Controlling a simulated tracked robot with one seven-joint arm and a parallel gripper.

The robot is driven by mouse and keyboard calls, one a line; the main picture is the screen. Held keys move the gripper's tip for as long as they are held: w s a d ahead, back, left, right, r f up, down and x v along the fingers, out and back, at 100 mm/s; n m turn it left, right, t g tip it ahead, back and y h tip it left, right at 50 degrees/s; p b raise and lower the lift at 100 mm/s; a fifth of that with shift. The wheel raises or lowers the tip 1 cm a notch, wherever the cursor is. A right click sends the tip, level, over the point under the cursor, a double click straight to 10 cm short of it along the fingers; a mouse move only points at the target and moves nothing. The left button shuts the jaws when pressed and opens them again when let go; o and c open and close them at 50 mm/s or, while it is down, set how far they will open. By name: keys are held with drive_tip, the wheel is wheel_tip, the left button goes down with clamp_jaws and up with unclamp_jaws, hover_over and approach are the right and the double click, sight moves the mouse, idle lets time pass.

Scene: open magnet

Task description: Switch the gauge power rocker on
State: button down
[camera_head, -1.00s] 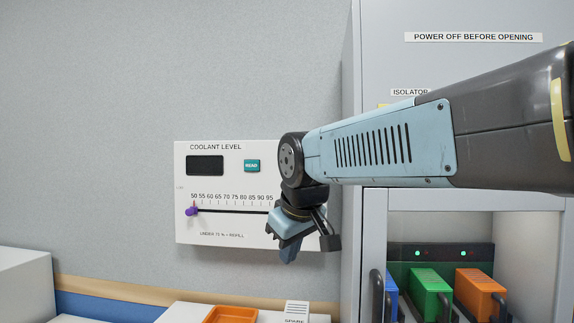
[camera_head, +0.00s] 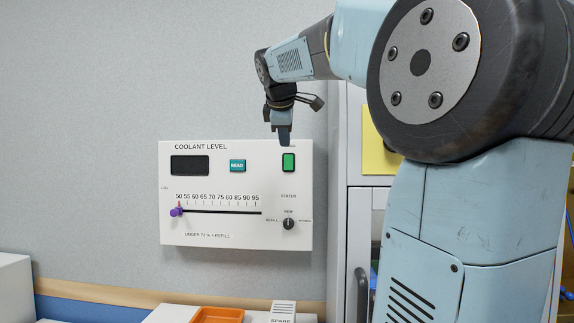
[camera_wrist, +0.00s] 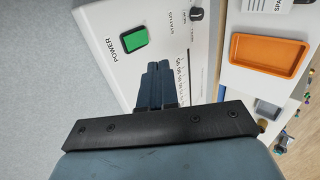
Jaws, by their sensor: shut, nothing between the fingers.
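The coolant level gauge panel (camera_head: 235,228) is a white box on the wall with a dark blank display (camera_head: 189,166). The green power rocker (camera_head: 289,162) sits at its upper right, and it also shows under the word POWER in the wrist view (camera_wrist: 134,38). Whether it is on or off I cannot tell. My gripper (camera_head: 284,140) points down just above the rocker, at the panel's top edge. In the wrist view its fingers (camera_wrist: 157,68) are together and empty, apart in the picture from the rocker.
A teal READ button (camera_head: 237,166), a slider with a purple knob (camera_head: 176,212) and a black status knob (camera_head: 288,224) are on the same panel. An orange tray (camera_head: 217,315) lies below. A grey cabinet (camera_head: 358,235) stands close on the right.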

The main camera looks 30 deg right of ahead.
approach(289, 169)
drive_tip(key=x, duration=0.3)
drive_tip(key=f+x, duration=0.1)
drive_tip(key=x, duration=0.1)
drive_tip(key=shift+s+a+f, duration=0.1)
drive_tip(key=shift+a+f, duration=0.05)
drive_tip(key=shift+a, duration=0.05)
drive_tip(key=shift+w+d, duration=0.3)
drive_tip(key=shift+w, duration=0.15)
drive_tip(key=shift+w+d+f, duration=0.15)
drive_tip(key=shift+w, duration=0.05)
idle(0.4)
